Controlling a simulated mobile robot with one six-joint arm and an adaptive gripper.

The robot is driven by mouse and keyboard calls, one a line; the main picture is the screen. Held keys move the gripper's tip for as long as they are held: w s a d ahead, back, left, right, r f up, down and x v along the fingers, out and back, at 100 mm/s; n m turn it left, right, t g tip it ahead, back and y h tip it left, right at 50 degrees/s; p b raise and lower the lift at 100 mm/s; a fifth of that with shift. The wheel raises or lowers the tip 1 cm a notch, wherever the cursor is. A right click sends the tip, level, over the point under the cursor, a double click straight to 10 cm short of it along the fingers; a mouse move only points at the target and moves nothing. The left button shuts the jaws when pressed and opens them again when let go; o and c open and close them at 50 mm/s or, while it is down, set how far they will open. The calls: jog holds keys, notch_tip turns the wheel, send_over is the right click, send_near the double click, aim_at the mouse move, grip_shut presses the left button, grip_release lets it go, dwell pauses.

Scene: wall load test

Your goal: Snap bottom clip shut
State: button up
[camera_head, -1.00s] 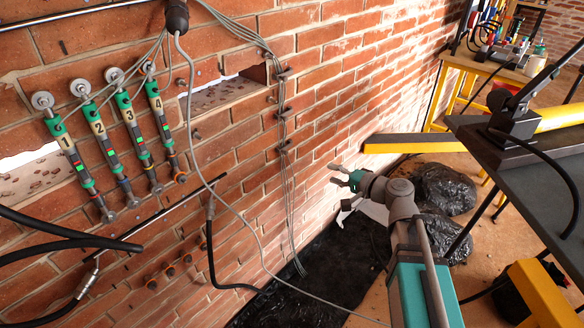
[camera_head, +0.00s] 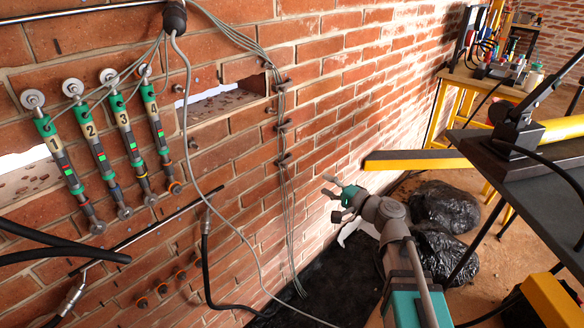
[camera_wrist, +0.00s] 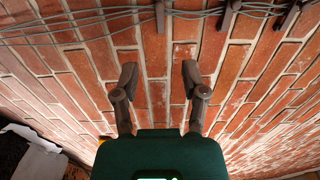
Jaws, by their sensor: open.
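The bottom clip (camera_head: 285,160) is the lowest of several dark clips on the grey cable bundle on the brick wall. It appears as the leftmost clip in the wrist view (camera_wrist: 160,14), at the top edge and partly cut off. Whether its latch is open or shut is too small to tell. My gripper (camera_head: 332,198) is open and empty, to the right of and below this clip in the head view, apart from it. In the wrist view, my two spread fingers (camera_wrist: 159,76) point at bare brick, with the clip and cables beyond them.
Two more clips (camera_head: 283,125) (camera_head: 284,84) sit higher on the cables. A loose grey cable (camera_head: 228,222) hangs left of them. Numbered rods (camera_head: 105,145) are mounted at left. A yellow-edged beam (camera_head: 415,162), black bags (camera_head: 443,210) and a dark table (camera_head: 545,165) lie to the right.

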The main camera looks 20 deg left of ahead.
aim_at(284, 163)
jog(key=x, duration=1.3)
jog(key=shift+w+a, duration=0.1)
jog(key=shift+a, duration=0.05)
grip_shut()
